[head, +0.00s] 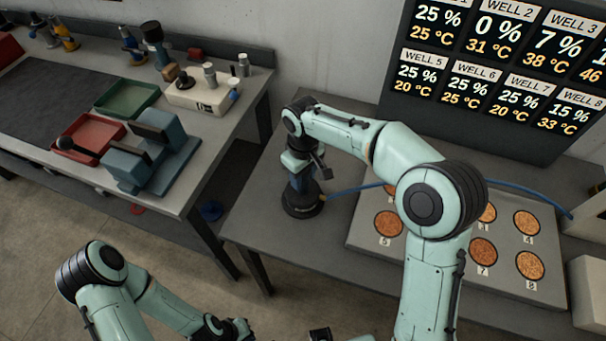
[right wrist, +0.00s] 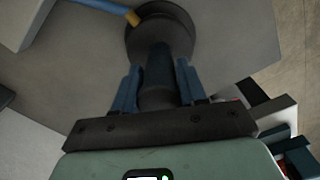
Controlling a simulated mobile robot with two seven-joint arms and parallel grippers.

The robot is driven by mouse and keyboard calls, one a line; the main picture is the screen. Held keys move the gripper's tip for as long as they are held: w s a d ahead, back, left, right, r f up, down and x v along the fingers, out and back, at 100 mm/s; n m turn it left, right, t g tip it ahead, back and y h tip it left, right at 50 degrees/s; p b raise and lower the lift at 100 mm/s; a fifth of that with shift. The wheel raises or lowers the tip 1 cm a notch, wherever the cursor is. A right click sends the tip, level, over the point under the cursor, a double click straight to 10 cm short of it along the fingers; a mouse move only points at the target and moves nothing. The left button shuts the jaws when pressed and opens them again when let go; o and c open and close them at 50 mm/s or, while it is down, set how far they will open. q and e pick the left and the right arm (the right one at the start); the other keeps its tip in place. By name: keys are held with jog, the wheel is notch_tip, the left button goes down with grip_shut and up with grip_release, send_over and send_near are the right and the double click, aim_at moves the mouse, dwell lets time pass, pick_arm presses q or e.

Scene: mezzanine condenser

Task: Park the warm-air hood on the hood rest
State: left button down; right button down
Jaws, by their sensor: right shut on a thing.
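The warm-air hood (head: 302,207) is a dark, round-based piece with a dark grip and a blue hose joined by a yellow fitting. It is at the left part of the grey bench, left of the well plate. My right gripper (head: 301,178) is above it, shut on its grip. In the right wrist view, the blue fingers (right wrist: 158,88) stand on either side of the grip, with the hood's round base (right wrist: 160,22) beyond. I cannot make out a separate hood rest; the hood may cover it. My left arm is low in the head view, its gripper (head: 236,329) only partly visible.
The plate (head: 362,236) with several numbered wells lies right of the hood, partly behind my right arm. The blue hose (head: 520,202) crosses the bench behind it. A display board (head: 480,125) stands at the back. Another bench (head: 195,150) at left holds trays and tools.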

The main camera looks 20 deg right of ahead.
jog(key=c, duration=1.1)
grip_release()
jog(key=shift+f, duration=0.15)
jog(key=o, duration=0.5)
notch_tip(320, 180, up, 12)
jog(key=shift+r+p, duration=0.25)
jog(key=shift+p, duration=0.8)
pick_arm(q)
jog(key=w+r, duration=0.2)
jog(key=shift+r, duration=0.35)
pick_arm(e)
jog(key=shift+f, duration=0.1)
